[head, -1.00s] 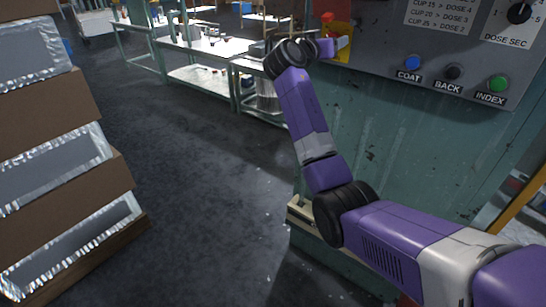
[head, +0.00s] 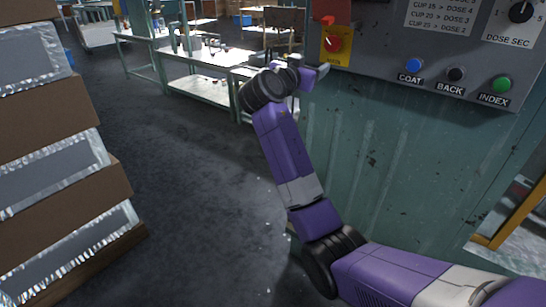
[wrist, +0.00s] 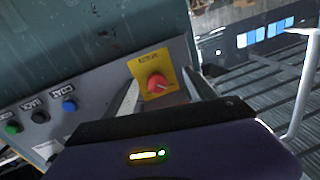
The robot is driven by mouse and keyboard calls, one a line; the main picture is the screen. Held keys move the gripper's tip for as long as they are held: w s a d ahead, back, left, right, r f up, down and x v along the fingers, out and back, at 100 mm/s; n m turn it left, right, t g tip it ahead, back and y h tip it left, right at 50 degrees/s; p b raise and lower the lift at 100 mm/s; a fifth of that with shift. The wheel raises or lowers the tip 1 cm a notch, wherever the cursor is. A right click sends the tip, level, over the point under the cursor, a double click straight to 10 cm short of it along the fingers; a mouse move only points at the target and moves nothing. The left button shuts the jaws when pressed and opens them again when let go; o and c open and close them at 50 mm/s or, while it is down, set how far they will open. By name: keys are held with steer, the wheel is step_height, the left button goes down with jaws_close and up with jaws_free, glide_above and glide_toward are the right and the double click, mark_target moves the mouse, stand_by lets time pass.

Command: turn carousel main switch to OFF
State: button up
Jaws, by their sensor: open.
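The main switch is a red rotary knob (head: 333,43) on a yellow plate (head: 327,58) at the left end of the grey control panel. The wrist view also shows the knob (wrist: 157,84) on its plate (wrist: 148,65); the plate's lettering is too small to read surely. My gripper (head: 322,71) is just below and left of the plate in the head view. Its fingers are open and empty, apart from the knob. In the wrist view the knob appears between the two spread fingers, beyond them. I cannot tell which position the knob points to.
The panel also bears a blue COAT button (head: 413,65), a black BACK button (head: 456,74), a green INDEX button (head: 502,83) and a DOSE SEC dial (head: 520,11). Stacked brown boxes (head: 50,120) stand at the left. Workbenches (head: 200,90) stand behind; the floor between is clear.

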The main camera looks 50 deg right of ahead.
steer(key=a+f+n+t+y, duration=0.2)
steer(key=a+f, duration=0.5)
steer(key=f, duration=0.4)
steer(key=a+f+n+t+y, duration=0.3)
steer(key=a+f+n, duration=0.3)
steer(key=f, duration=0.6)
steer(key=shift+w+a+t, duration=0.4)
steer(key=shift+a+t, duration=0.1)
steer(key=shift+t, duration=0.2)
steer(key=w+a+r+n+t+y, duration=0.2)
steer(key=a+r+n+t, duration=0.1)
steer(key=a+r+t, duration=0.15)
steer(key=s+a+f+n+t+y, duration=0.35)
steer(key=s+a+f+y, duration=0.2)
steer(key=s+a, duration=0.75)
steer(key=s+a+f+g+y, duration=0.1)
steer(key=s+a, duration=0.3)
steer(key=s, duration=0.6)
steer(key=s+a+f+n+g+y, duration=0.1)
steer(key=s+a, duration=0.3)
steer(key=s, duration=0.5)
steer(key=s+a+f+n+g+y, duration=0.1)
steer(key=s+a+f+y, duration=0.1)
steer(key=s, duration=0.8)
steer(key=shift+s+a+f+y, duration=0.35)
steer(key=shift+a+y, duration=0.1)
steer(key=shift+a, duration=0.55)
